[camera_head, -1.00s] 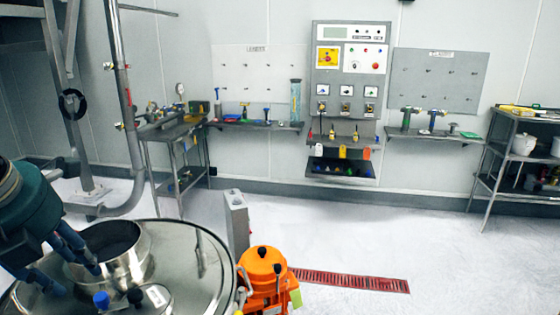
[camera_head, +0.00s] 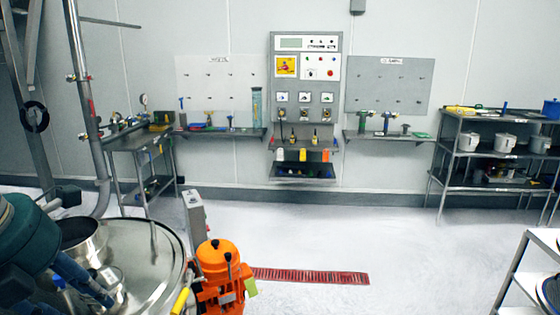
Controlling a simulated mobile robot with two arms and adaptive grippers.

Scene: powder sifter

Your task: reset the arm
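No gripper of mine is clearly visible in the head view. A dark teal rounded body (camera_head: 30,235) with blue tubular parts fills the lower left corner. I cannot tell whether it is part of my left arm or of the machine. It hides part of the sifter (camera_head: 150,240), a round steel vessel with a short open collar (camera_head: 88,243) on its lid. No part of my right arm is seen.
An orange motor unit (camera_head: 218,262) stands right of the sifter, and a grey post (camera_head: 195,218) behind it. A red floor grate (camera_head: 315,276) lies in open white floor. Shelving (camera_head: 475,187) stands back right. A white rack (camera_head: 527,270) is at the lower right edge.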

